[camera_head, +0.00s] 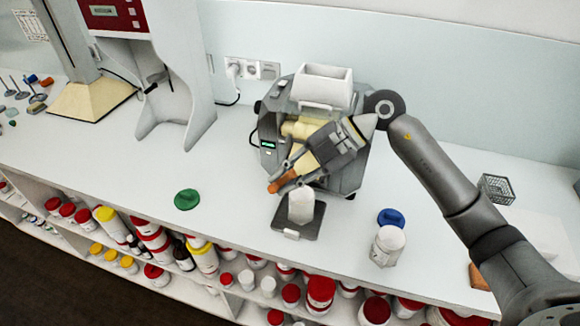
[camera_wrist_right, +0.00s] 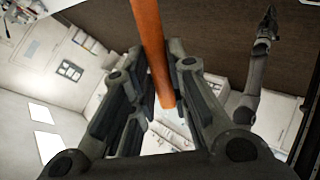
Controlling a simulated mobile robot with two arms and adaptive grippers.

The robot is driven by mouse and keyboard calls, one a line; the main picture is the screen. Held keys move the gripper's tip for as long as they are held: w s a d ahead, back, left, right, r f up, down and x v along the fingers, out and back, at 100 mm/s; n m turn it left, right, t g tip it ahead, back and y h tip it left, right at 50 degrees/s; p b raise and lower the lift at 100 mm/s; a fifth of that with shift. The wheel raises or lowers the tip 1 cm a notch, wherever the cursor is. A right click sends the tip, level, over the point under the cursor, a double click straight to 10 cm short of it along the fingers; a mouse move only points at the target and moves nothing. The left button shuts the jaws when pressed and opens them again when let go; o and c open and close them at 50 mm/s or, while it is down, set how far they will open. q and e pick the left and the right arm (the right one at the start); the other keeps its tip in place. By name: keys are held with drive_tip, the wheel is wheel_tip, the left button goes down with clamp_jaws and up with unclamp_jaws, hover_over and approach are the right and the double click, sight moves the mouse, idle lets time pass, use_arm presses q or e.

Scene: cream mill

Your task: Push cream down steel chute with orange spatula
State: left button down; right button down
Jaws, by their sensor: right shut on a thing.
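My right gripper (camera_head: 292,168) is shut on the orange spatula (camera_head: 283,183), in front of the grey mill (camera_head: 353,168). In the right wrist view the orange spatula (camera_wrist_right: 152,45) passes between the fingers of the right gripper (camera_wrist_right: 158,75). The mill has a white hopper (camera_head: 322,88) on top and cream-coloured rollers (camera_head: 298,129). A pale yellowish patch (camera_head: 304,164) shows beside my fingers; I cannot tell whether it is cream. The steel chute is not clearly visible behind my gripper. A white jar (camera_head: 301,207) stands below on a dark plate (camera_head: 292,226). My left gripper (camera_wrist_right: 268,18) shows small in the right wrist view.
A green lid (camera_head: 187,199) lies on the counter at the left. A blue lid (camera_head: 391,217) and a white jar (camera_head: 386,246) are at the right. A wire basket (camera_head: 496,189) stands farther right. The counter between the green lid and the mill is clear.

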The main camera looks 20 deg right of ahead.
drive_tip(key=w+d+r+p, duration=0.2)
drive_tip(key=d+p, duration=0.4)
drive_tip(key=shift+w+d+r, duration=0.2)
drive_tip(key=shift+d+r, duration=0.05)
drive_tip(key=shift+d, duration=0.05)
idle(3.3)
drive_tip(key=shift+r, duration=0.1)
